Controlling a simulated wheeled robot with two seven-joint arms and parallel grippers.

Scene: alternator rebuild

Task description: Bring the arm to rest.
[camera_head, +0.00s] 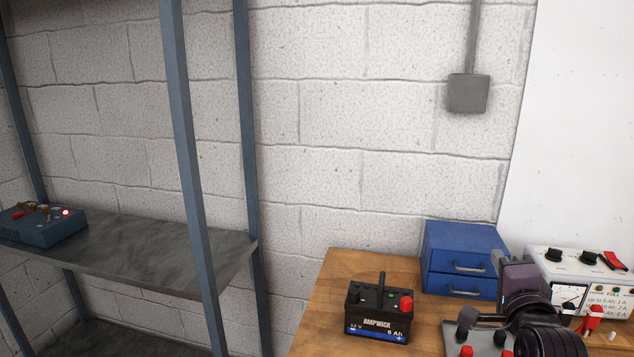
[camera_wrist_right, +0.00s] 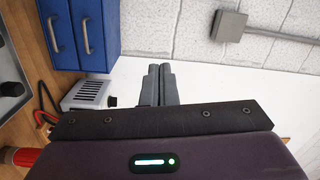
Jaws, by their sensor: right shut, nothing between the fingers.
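My right gripper (camera_head: 503,256) shows at the lower right of the head view, with a purple-grey body and a black wrist behind it. It is in front of the right side of the blue drawer cabinet and beside the white meter box. In the right wrist view its two grey fingers (camera_wrist_right: 159,85) are together with nothing between them. They point toward the wall. My left gripper is in neither view.
A wooden bench (camera_head: 325,305) holds a black battery (camera_head: 378,325), the blue drawer cabinet (camera_head: 463,245) and the white meter box (camera_head: 545,262). Red-topped posts stand near my arm. A metal shelf (camera_head: 150,245) at left carries a blue box (camera_head: 42,232). A grey wall box (camera_head: 468,93) is above.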

